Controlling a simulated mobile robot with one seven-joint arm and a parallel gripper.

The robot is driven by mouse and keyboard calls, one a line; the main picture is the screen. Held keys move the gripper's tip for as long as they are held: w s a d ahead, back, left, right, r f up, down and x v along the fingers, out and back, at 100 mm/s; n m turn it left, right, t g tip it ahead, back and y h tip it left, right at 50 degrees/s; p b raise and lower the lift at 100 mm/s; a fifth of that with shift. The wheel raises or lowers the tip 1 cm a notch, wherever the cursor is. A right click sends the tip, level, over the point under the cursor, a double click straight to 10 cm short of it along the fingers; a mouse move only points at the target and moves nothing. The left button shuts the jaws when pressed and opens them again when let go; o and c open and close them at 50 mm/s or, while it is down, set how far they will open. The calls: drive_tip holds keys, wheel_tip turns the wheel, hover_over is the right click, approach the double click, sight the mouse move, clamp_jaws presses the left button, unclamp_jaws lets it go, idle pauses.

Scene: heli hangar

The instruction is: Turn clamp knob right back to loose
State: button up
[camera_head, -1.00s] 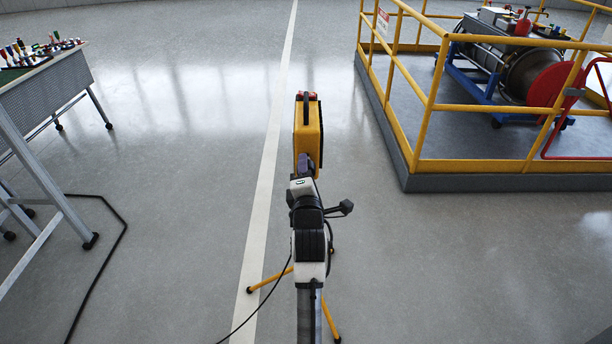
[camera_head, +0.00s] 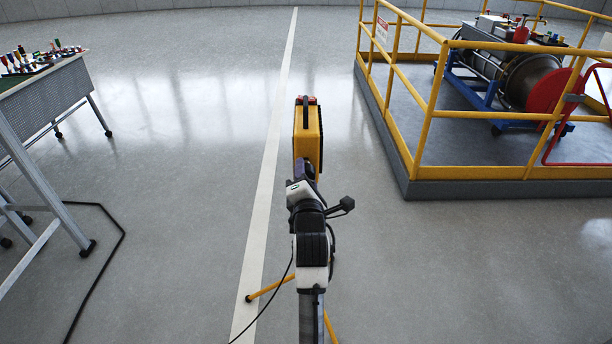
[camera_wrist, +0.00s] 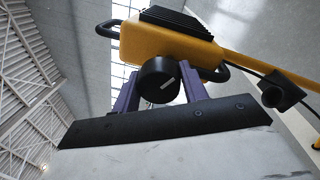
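The clamp knob (camera_wrist: 158,80) is a round black knob with a white pointer mark, on the near face of a yellow unit (camera_wrist: 165,42) in the wrist view. The mark is tilted off upright. My gripper's purple fingers (camera_wrist: 159,92) stand one on each side of the knob and appear to press on it. In the head view the yellow unit (camera_head: 307,140) is upright with a black handle on top. My gripper (camera_head: 304,168) meets its near side there, and my arm hides the knob.
Yellow stand legs (camera_head: 270,288) spread low beneath my arm. A railed yellow platform (camera_head: 480,170) with machinery stands right. A workbench (camera_head: 50,95) with small tools stands left, and a black cable (camera_head: 105,250) lies on the floor. Open floor lies between.

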drive_tip(key=o, duration=0.4)
drive_tip(key=shift+s+d+f+b, duration=0.1)
drive_tip(key=shift+s+f+b, duration=0.05)
drive_tip(key=shift+s, duration=2.15)
drive_tip(key=shift+s+d+f+b, duration=0.1)
drive_tip(key=shift+s+f+b, duration=0.1)
drive_tip(key=shift+s, duration=2.1)
drive_tip(key=shift+s+d+f+b, duration=0.1)
drive_tip(key=shift+s+b, duration=0.05)
drive_tip(key=shift+s, duration=2.15)
